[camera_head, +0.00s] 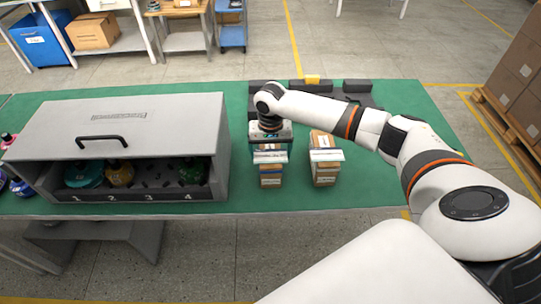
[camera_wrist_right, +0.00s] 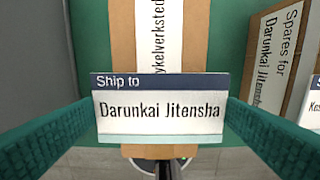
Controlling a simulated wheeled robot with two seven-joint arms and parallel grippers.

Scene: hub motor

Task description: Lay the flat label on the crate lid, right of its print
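A flat white label (camera_wrist_right: 160,112) with a blue band reads "Ship to" and "Darunkai Jitensha". The green fingers of my right gripper (camera_wrist_right: 160,110) meet its left and right edges, and it looks gripped. In the head view, the label (camera_head: 270,156) shows just below the right gripper (camera_head: 270,140), over the left cardboard box (camera_head: 271,181); any gap beneath it cannot be judged. The grey crate (camera_head: 165,115) stands at left with a bare lid, small print (camera_head: 118,116) near its back and a black handle (camera_head: 103,140) at its front. My left gripper is out of view.
A second cardboard box (camera_head: 324,178) with a similar white label (camera_head: 326,155) stands to the right. Black fixtures (camera_head: 357,87) and a yellow block (camera_head: 312,79) lie behind. The green table (camera_head: 385,185) is clear at front right. Coloured parts sit in the crate's numbered slots.

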